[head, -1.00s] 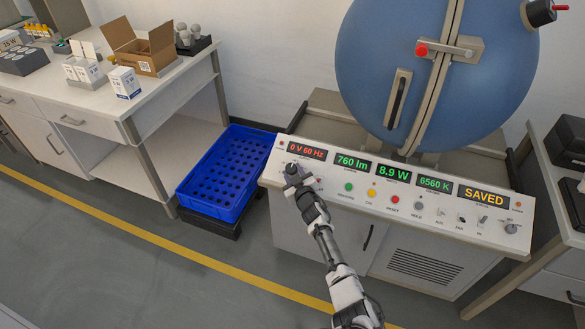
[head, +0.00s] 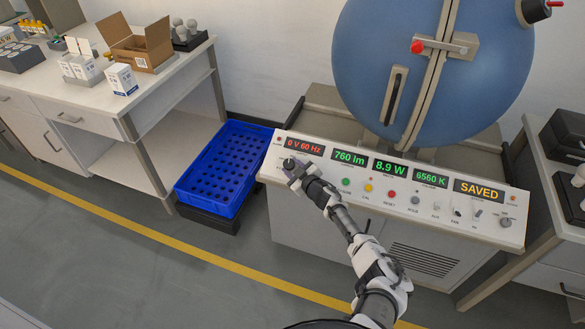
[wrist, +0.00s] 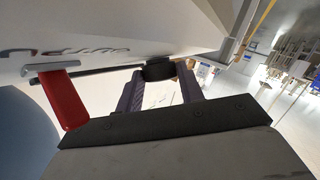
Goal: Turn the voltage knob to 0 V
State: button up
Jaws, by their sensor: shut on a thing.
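The voltage knob (head: 289,162) is a small dark knob at the left end of the white sloped control panel (head: 331,191). My gripper (head: 292,168) is at the knob and partly covers it in the head view. In the wrist view, the two dark fingers of my gripper (wrist: 158,84) are shut on the dark knob (wrist: 158,69), one finger on each side. The red voltage display (head: 304,146) above the knob reads 0 V 60 Hz.
Other displays read 760 lm, 8.9 W, 6560 K and SAVED (head: 478,190). Several coloured buttons and switches line the panel to the right. A large blue sphere (head: 375,60) stands behind. A blue crate (head: 222,170) sits left of the panel, beside a white bench (head: 150,92).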

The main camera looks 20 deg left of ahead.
jog(key=o, duration=1)
jog(key=b+v, duration=0.1)
jog(key=v, duration=1.2)
jog(key=shift+s+d+r, duration=0.15)
jog(key=shift+s+d, duration=0.05)
jog(key=shift+s, duration=0.05)
